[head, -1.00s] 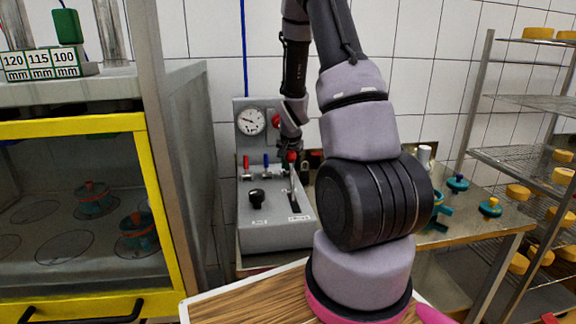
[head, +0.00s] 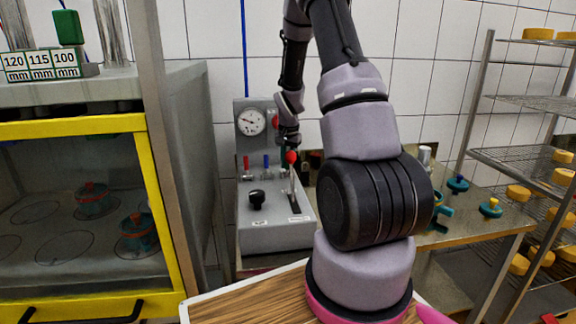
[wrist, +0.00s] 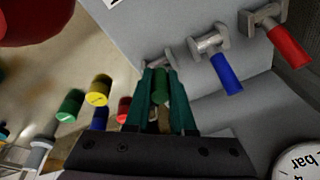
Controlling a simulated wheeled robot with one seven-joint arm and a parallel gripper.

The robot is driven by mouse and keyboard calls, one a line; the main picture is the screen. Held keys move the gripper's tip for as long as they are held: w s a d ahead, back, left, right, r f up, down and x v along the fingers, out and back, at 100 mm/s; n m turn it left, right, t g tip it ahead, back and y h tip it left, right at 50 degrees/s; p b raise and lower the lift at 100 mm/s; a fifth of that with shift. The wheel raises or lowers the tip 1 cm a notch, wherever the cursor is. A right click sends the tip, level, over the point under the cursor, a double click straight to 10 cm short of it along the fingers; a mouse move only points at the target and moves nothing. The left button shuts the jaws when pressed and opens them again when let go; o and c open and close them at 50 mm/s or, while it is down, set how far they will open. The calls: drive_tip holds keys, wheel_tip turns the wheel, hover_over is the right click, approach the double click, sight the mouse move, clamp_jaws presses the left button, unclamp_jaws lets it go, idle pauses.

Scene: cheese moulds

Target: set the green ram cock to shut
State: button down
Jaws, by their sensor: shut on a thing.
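The green ram cock (wrist: 161,88) shows its green handle between the teal fingertips of my gripper (wrist: 158,92) in the wrist view. The fingers are shut on the handle, one on each side. Its grey body sits on the grey press panel (head: 276,236), partly hidden by the fingers. The handle points much the same way as the blue-handled cock beside it. In the head view my gripper (head: 288,140) is at the right end of the row of cocks, and the green handle is mostly hidden there.
A blue cock (head: 266,160) and a red cock (head: 246,163) stand close by in the same row. A lever with a red ball knob (head: 291,157) rises just in front of my gripper. A pressure gauge (head: 250,122) is above. Several coloured cylinders show in the wrist view.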

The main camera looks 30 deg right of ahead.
drive_tip(key=shift+w+d+g+y, duration=0.15)
drive_tip(key=shift+w+g+y, duration=0.25)
drive_tip(key=shift+g, duration=0.65)
drive_tip(key=shift+w+d+g+y, duration=0.2)
drive_tip(key=shift+w+g, duration=0.4)
drive_tip(key=shift+g, duration=0.45)
drive_tip(key=c, duration=0.8)
unclamp_jaws()
drive_tip(key=shift+o, duration=0.2)
wheel_tip(320, 180, up, 11)
drive_tip(key=w, duration=0.2)
drive_tip(key=shift+d+f, duration=0.15)
